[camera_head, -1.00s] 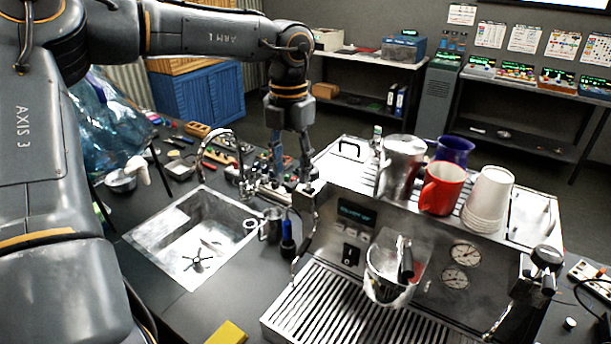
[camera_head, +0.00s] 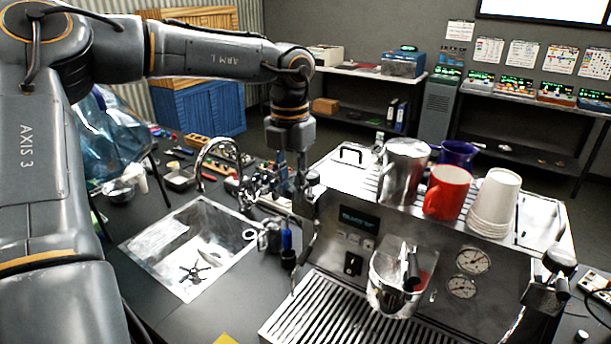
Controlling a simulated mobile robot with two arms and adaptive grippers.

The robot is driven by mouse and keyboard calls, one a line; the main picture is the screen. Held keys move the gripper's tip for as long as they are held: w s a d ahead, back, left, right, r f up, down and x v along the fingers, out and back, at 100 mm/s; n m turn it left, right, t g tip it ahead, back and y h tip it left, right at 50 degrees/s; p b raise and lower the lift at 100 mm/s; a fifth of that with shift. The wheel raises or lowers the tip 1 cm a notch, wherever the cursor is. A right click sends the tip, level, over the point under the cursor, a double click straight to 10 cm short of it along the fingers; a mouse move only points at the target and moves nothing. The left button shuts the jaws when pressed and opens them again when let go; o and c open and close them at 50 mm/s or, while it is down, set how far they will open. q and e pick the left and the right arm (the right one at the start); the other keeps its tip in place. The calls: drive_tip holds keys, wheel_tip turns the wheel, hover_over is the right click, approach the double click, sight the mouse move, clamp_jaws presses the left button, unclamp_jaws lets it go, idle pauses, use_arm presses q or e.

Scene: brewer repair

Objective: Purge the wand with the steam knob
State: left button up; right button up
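The steel espresso machine (camera_head: 345,262) stands right of centre, its gauges and drip grate facing me. A small dark knob (camera_head: 312,178) sits at its upper left corner. A thin metal wand (camera_head: 300,262) hangs down along its left side. My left gripper (camera_head: 293,188) points down beside that corner, next to the knob. Its fingers look apart with nothing clearly between them; whether they touch the knob cannot be told. A second dark round knob (camera_head: 560,261) shows at the machine's right end. My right gripper is out of view.
A steel pitcher (camera_head: 404,170), a red mug (camera_head: 447,192), a blue cup (camera_head: 457,153) and stacked white cups (camera_head: 495,202) stand on the machine. A steel jug (camera_head: 398,285) is at its front. A sink (camera_head: 152,262) with a curved tap (camera_head: 205,160) lies left; tools clutter the counter behind.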

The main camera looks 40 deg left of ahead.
use_arm(q)
drive_tip(key=w+d+n, duration=0.5)
drive_tip(key=n, duration=1)
drive_tip(key=shift+w+d, duration=0.2)
drive_tip(key=shift+d, duration=0.2)
idle(0.4)
idle(1.8)
drive_tip(key=shift+s+a+m, duration=1)
drive_tip(key=shift+m, duration=1.55)
drive_tip(key=shift+s+a+m, duration=0.95)
drive_tip(key=shift+m, duration=1.55)
drive_tip(key=shift+s+a+m, duration=1)
drive_tip(key=shift+m, duration=1.55)
drive_tip(key=o, duration=0.4)
